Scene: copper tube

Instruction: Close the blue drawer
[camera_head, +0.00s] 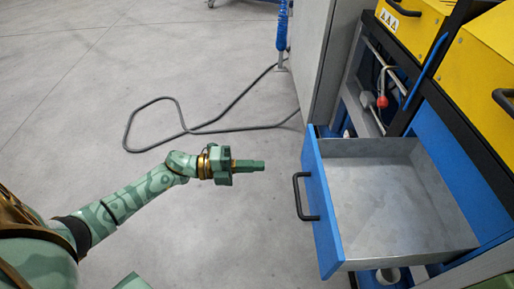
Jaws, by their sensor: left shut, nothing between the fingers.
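The blue drawer (322,212) stands pulled out of the machine at the right. Its grey metal inside looks empty. A black handle (302,197) sits on its blue front, facing left. My left gripper (262,165) is shut and empty, with its fingers pointing right toward the drawer front. It appears a short gap to the left of the handle and a little higher in the picture. My right gripper is not in view.
The machine frame (431,97) with yellow panels (479,57) rises at the right. A grey cabinet side (315,55) stands behind the drawer. A dark cable (185,129) loops over the grey floor. Floor left of the drawer is mostly open.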

